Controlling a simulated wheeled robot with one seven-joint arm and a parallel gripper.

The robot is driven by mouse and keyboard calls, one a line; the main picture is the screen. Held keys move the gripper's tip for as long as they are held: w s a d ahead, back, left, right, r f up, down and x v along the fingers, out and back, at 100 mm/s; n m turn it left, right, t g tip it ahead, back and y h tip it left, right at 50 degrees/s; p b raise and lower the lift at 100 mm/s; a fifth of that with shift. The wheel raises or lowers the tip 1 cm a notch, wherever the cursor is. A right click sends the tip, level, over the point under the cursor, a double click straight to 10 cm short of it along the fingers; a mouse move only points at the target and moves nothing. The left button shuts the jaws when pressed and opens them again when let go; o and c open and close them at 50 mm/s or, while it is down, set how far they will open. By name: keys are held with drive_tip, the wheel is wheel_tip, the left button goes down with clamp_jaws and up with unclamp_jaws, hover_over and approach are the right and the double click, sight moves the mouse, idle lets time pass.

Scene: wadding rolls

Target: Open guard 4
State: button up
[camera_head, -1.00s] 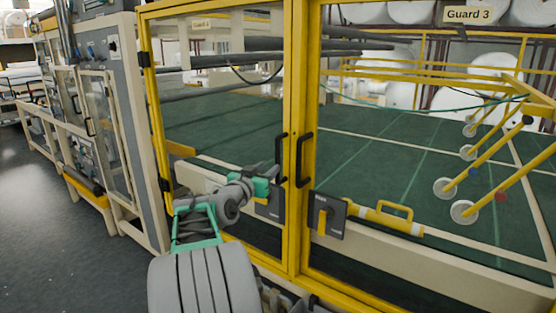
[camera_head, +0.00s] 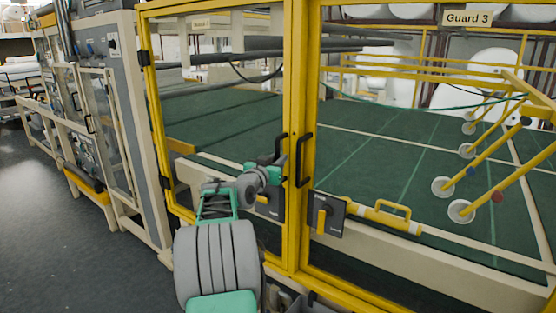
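The guard 4 door is the yellow-framed clear panel (camera_head: 222,110) on the left, with a small, blurred label (camera_head: 203,25) near its top. It stands closed against the yellow frame post. Its black vertical handle (camera_head: 283,150) is on its right edge. Below the handle is a dark lock plate (camera_head: 271,208) with a yellow lever, partly hidden by my arm. My gripper (camera_head: 277,163) is beside the lower part of this handle, above the lock plate. Whether it touches the handle, and whether its fingers are open, cannot be made out.
To the right is the guard 3 door with its label (camera_head: 467,18), its own black handle (camera_head: 304,160) and a lock plate with yellow lever (camera_head: 326,215). A grey cabinet (camera_head: 132,130) stands left. The dark floor (camera_head: 60,240) at left is clear.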

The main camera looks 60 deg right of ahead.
clamp_jaws()
idle(1.0)
